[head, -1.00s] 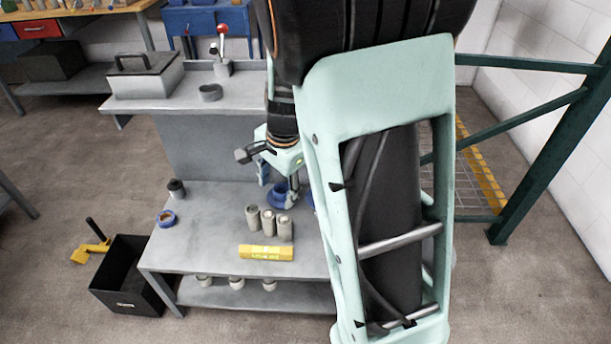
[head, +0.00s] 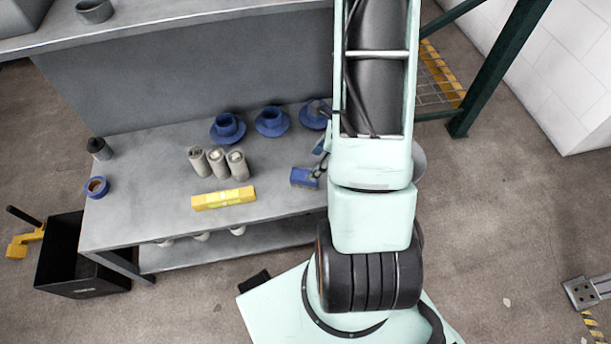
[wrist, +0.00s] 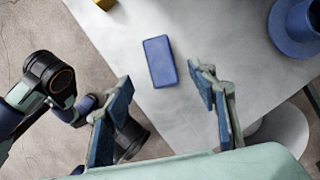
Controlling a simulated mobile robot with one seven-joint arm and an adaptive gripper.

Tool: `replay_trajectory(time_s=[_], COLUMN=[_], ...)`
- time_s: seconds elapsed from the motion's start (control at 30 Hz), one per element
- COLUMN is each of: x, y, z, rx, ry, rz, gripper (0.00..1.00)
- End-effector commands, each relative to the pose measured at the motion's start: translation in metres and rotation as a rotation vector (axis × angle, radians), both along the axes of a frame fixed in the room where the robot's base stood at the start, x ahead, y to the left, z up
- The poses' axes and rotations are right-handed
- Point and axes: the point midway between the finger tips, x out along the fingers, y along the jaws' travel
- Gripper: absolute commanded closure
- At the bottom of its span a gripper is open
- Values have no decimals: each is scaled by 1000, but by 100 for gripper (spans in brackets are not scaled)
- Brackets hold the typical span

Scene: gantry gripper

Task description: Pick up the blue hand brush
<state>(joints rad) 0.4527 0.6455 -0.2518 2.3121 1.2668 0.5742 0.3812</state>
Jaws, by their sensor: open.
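The blue hand brush (head: 304,178) shows in the head view as a small blue block near the front edge of the grey table, at its right end. In the wrist view the brush (wrist: 160,61) is a plain blue rounded rectangle lying on the tabletop; no bristles or separate handle can be made out. My gripper (wrist: 162,79) is open, with its blue-padded fingers spread left and right in the picture. The brush appears between and beyond the fingertips, not held. In the head view my gripper is mostly hidden behind my arm.
Blue flanged cups (head: 272,122) stand behind on the table (head: 150,205); one cup (wrist: 296,25) is at the upper right in the wrist view. Several grey cylinders (head: 217,162) and a yellow level (head: 223,198) are left of the brush. A green frame (head: 500,70) rises at the right.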

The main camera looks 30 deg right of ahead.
Motion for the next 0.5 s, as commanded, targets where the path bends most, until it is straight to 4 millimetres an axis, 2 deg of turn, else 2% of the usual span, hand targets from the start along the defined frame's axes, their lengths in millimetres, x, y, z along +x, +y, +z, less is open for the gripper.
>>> replay_trajectory(time_s=[0.03,0.1,0.2,0.37,0.5], x=[1,4,8,11,13], y=[3,6,10,13,17], z=[-13,-24,-36,-45,-64], rx=[1,0,0,-2,-1], ry=[3,3,1,1,3], rz=[1,1,3,3,4], gripper=[47,47,47,47,47])
